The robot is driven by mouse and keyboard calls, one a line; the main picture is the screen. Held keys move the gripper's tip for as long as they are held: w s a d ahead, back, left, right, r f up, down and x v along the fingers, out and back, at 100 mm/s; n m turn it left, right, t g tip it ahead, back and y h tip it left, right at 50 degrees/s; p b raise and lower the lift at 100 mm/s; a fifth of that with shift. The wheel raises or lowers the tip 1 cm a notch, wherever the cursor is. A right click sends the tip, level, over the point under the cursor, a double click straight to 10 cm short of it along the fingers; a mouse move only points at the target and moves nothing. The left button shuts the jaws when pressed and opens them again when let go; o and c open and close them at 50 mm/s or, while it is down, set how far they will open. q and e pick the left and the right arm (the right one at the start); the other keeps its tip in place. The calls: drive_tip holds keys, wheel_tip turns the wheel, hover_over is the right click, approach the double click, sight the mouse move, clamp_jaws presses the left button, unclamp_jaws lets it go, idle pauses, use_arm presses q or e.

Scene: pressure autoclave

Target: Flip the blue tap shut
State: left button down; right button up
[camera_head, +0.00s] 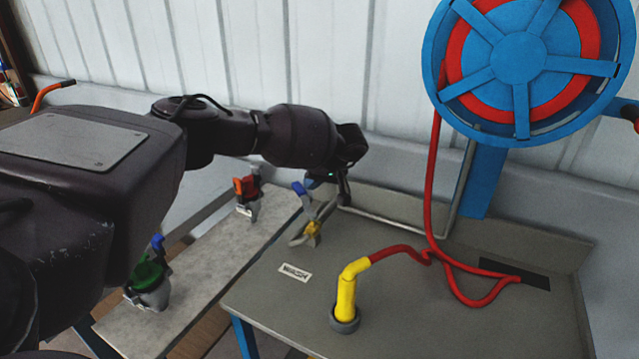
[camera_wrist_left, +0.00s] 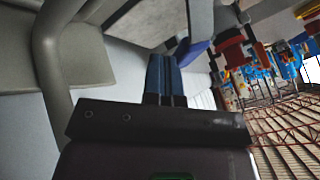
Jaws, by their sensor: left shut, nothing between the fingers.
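A tap with a blue lever (camera_head: 300,188) stands on the grey bench, on a metal fitting with a yellow part (camera_head: 312,230) at its foot. The lever points up and tilts to the left. My left gripper (camera_head: 342,192) is just to the right of the lever, partly hidden behind my own wrist. In the left wrist view its fingers (camera_wrist_left: 164,76) are together with nothing between them. A blue piece (camera_wrist_left: 194,52), seemingly the lever, shows close beside the fingertips; I cannot tell whether they touch. My right gripper is out of view.
A red-handled valve (camera_head: 246,187) and a green valve with a blue part (camera_head: 148,277) stand on the lower bench at left. A yellow nozzle (camera_head: 346,292) with a red hose (camera_head: 430,190) stands at front, below a blue reel (camera_head: 520,60). A metal frame rises behind the gripper.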

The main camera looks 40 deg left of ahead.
sight(295, 187)
use_arm(q)
drive_tip(key=shift+n+g, duration=0.6)
drive_tip(key=shift+n, duration=0.2)
drive_tip(key=shift+s+a+r+p, duration=0.2)
drive_tip(key=shift+s+a+p, duration=0.75)
drive_tip(key=shift+s+a, duration=0.55)
drive_tip(key=shift+s+a+f+p, duration=0.15)
drive_tip(key=shift+s+p, duration=0.15)
drive_tip(key=shift+s, duration=0.2)
drive_tip(key=shift+s+f+p, duration=0.1)
drive_tip(key=shift+s+p, duration=0.2)
drive_tip(key=shift+s, duration=0.15)
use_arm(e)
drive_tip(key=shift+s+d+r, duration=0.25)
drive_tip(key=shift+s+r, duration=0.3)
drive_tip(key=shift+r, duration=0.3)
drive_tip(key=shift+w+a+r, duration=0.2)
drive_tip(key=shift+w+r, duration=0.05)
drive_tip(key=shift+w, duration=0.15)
